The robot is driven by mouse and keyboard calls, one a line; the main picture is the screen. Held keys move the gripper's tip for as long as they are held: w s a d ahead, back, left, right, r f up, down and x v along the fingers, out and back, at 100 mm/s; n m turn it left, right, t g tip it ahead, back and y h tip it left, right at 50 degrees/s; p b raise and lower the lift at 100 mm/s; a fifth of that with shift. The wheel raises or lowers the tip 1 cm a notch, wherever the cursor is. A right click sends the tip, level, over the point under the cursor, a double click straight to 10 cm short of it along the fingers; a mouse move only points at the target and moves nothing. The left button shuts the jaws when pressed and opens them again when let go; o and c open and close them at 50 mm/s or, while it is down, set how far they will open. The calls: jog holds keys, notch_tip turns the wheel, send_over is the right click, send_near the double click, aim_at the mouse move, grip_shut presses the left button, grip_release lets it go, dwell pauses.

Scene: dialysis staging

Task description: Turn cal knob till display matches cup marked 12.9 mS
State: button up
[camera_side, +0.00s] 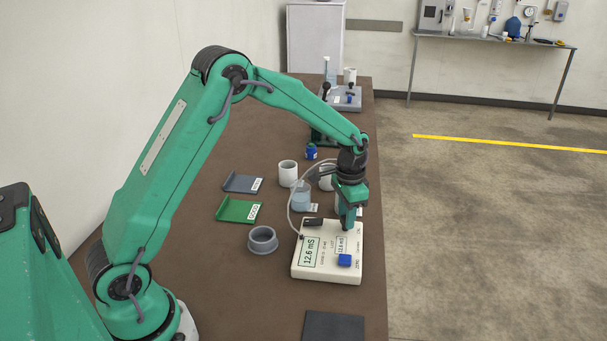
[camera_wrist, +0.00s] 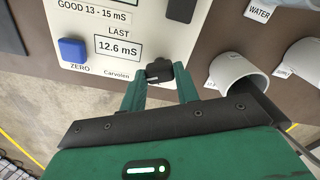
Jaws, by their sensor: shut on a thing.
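The cream meter (camera_side: 325,272) lies on the brown bench in front of my arm. Its large display (camera_side: 310,253) reads 12.6 mS. In the wrist view a smaller window marked LAST (camera_wrist: 118,49) also reads 12.6 mS. My gripper (camera_wrist: 160,84) points down at the meter's edge, its two fingers shut on the black knob (camera_wrist: 159,68); it also shows in the side view (camera_side: 347,226). A white cup (camera_wrist: 236,74) stands close beside the gripper, its label too small to read. No mark of 12.9 mS is legible.
A blue ZERO button (camera_wrist: 73,49) sits on the meter. A cable loops beside the gripper. A grey ring (camera_side: 262,240), a green tray (camera_side: 236,211), a dark tray (camera_side: 240,183) and another white cup (camera_side: 288,173) stand nearby. A dark mat (camera_side: 333,326) lies in front.

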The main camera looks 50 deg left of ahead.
jog(key=shift+m, duration=2.7)
jog(key=o, duration=1)
jog(key=shift+r, duration=0.15)
notch_tip(320, 180, up, 7)
jog(key=shift+r, duration=0.3)
